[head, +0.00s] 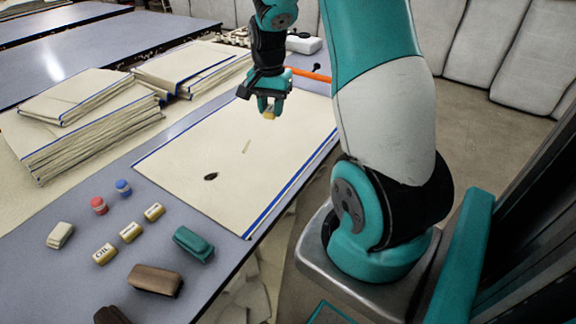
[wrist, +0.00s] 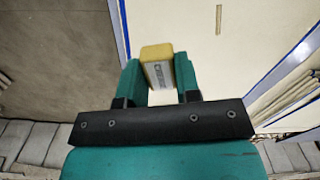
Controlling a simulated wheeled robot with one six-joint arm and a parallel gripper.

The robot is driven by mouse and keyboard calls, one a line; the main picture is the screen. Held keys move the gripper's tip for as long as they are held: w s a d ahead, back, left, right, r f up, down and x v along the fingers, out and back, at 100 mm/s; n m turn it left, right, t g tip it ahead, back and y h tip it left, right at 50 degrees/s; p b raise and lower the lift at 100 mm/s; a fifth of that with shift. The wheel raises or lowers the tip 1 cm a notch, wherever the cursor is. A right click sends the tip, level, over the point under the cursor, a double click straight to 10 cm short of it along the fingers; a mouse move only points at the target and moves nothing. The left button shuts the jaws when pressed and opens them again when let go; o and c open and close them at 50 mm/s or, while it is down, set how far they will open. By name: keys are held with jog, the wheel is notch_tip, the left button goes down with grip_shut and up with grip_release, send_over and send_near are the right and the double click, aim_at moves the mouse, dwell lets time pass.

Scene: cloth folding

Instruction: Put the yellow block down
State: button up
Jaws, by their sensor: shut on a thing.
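My gripper (head: 268,108) is shut on the yellow block (head: 270,115) and holds it over the far part of the flat cream cloth (head: 215,140) with blue edges. In the wrist view, the yellow block (wrist: 156,52) sits between the two teal fingers of my gripper (wrist: 160,75); its side bears a pale label with dark print too small to read. The fingers hide part of the block. It appears to be above the cloth, though the exact height is hard to tell.
Small labelled blocks (head: 131,232), a red item (head: 99,205), a blue item (head: 123,187), a teal block (head: 193,243) and a brown block (head: 155,280) lie at the near left. Folded cloth stacks (head: 80,130) stand behind.

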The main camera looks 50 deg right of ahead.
jog(key=s+d+r+m, duration=0.1)
jog(key=s+d+m, duration=0.2)
send_over(288, 165)
notch_tip(288, 165, down, 14)
jog(key=shift+f, duration=0.1)
jog(key=shift+f+b, duration=0.3)
jog(key=shift+f, duration=2.05)
jog(key=shift+f, duration=0.1)
jog(key=o, duration=0.9)
jog(key=shift+d, duration=0.1)
